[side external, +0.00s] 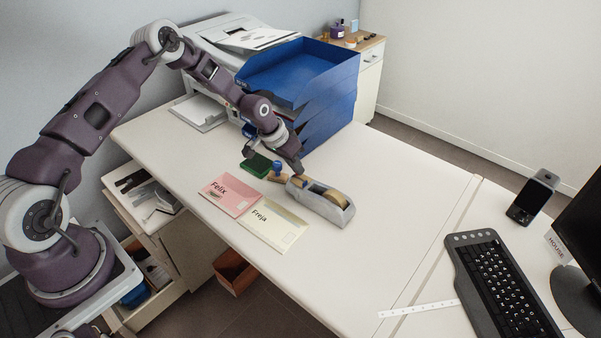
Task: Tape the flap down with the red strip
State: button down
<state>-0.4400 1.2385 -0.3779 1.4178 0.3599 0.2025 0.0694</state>
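A grey tape dispenser (335,211) with a tan roll stands on the white desk. To its left lie a pink envelope (232,197) marked "Felix" and a cream envelope (272,228) marked "Freja". I cannot make out a red strip, or tell which flap is loose. My gripper (277,163) is low over the desk, just behind the dispenser and the envelopes. Its fingers are small and partly hidden, so I cannot tell whether they are open or holding anything.
A green pad (256,165) and a blue-knobbed stamp (277,168) sit close to my gripper. Blue stacked trays (326,105) and a printer (225,52) stand behind. Desk right of the dispenser is clear.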

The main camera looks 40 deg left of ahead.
notch_tip(320, 180, up, 9)
jog(key=n+g+y, duration=0.5)
jog(key=n+y, duration=0.1)
jog(key=n, duration=1.3)
send_over(225, 193)
jog(key=d, duration=0.2)
notch_tip(225, 193, down, 7)
jog(key=shift+a+f, duration=0.2)
jog(key=shift+f, duration=2.9)
jog(key=shift+f, duration=0.25)
jog(key=c, duration=1.6)
grip_release()
jog(key=shift+r, duration=0.1)
